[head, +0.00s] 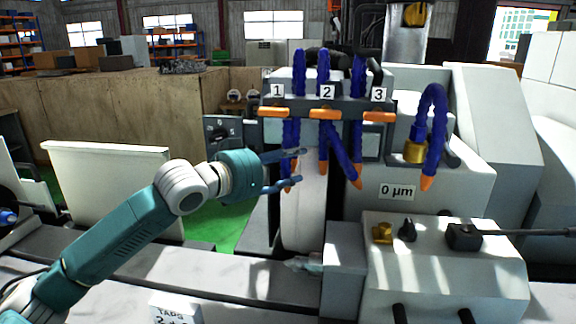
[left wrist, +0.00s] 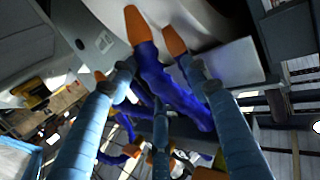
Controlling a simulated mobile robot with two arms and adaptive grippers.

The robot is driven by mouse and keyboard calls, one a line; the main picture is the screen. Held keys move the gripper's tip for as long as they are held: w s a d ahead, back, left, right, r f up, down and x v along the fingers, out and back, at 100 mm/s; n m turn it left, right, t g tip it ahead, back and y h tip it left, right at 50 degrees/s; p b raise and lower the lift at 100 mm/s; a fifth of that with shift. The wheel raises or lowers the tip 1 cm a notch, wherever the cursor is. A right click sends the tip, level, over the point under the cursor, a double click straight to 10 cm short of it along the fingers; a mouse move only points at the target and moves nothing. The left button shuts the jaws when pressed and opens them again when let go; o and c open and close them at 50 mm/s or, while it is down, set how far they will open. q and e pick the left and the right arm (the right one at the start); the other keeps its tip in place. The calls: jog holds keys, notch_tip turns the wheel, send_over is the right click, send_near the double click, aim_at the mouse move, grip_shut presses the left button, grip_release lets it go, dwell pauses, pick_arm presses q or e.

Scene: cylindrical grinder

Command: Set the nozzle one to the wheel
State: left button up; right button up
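Nozzle one (head: 290,130) is a blue hose with an orange tip, hanging below the label 1 in front of the pale grinding wheel (head: 304,215). My left gripper (head: 301,167) reaches in from the left at the height of its lower end. Its fingers are apart, close to the hose. In the left wrist view, my left gripper's fingers (left wrist: 158,68) are spread, with blue hoses and two orange tips (left wrist: 138,25) between and just beyond them. I cannot tell whether a finger touches a hose. My right gripper is not in view.
Nozzle two (head: 323,75) and nozzle three (head: 358,75) hang close to the right. Orange tap handles (head: 326,113) sit on the bar above. Another blue hose (head: 434,130) stands further right. A grey block (head: 345,250) stands low beside the wheel.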

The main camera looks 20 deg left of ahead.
pick_arm(q)
jog(key=shift+s+a, duration=0.1)
jog(key=shift+s+a, duration=0.15)
jog(key=shift+s, duration=0.1)
jog(key=v, duration=1.1)
jog(key=shift+s, duration=0.15)
dwell(0.7)
